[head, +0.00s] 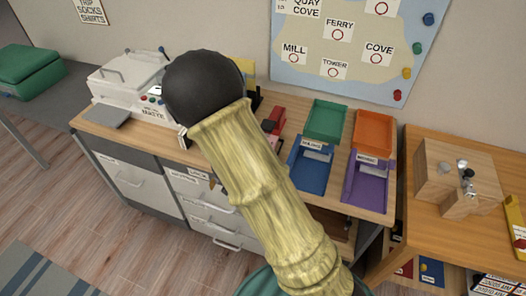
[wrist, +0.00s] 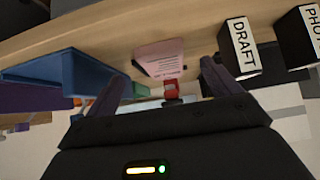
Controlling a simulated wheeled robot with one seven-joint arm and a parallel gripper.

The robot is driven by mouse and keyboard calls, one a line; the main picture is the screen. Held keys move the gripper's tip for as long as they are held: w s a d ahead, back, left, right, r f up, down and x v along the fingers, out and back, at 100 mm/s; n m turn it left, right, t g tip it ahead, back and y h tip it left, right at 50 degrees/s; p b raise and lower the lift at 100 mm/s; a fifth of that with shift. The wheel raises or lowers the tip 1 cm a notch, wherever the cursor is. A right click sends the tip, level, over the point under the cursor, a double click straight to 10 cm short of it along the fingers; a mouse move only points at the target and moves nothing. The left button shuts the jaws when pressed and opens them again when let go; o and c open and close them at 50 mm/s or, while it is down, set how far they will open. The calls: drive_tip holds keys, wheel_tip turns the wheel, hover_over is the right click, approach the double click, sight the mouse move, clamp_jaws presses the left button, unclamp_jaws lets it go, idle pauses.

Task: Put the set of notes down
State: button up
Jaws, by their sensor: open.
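The set of notes, a pink sheet with small print (wrist: 160,58), is in the wrist view against the pale wooden top, beyond the fingertips. My gripper (wrist: 165,88) is open, its two dark fingers spread wide to either side below the notes. Neither finger visibly touches them. A small red thing (wrist: 172,90) shows at the notes' lower edge; I cannot tell whether it is joined to them. In the head view my arm covers the middle of the desk, and I make out neither the gripper nor the notes.
The desk (head: 135,130) holds a white machine (head: 125,75), a blue tray (head: 310,175), a purple tray (head: 365,185), a green tray (head: 326,120) and an orange tray (head: 374,132). A black DRAFT box (wrist: 240,50) stands right of the notes. A wooden side table (head: 425,220) stands at right.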

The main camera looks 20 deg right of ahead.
drive_tip(key=b+x, duration=0.1)
drive_tip(key=x, duration=0.4)
drive_tip(key=shift+w, duration=0.15)
idle(0.5)
drive_tip(key=c, duration=1.2)
drive_tip(key=shift+r, duration=0.5)
drive_tip(key=s+a, duration=0.3)
drive_tip(key=s, duration=0.2)
drive_tip(key=s+a, duration=0.4)
drive_tip(key=s+a+p, duration=0.1)
drive_tip(key=s+a, duration=0.2)
drive_tip(key=s, duration=0.2)
drive_tip(key=shift+s+a+r, duration=0.25)
drive_tip(key=shift+s+r, duration=0.05)
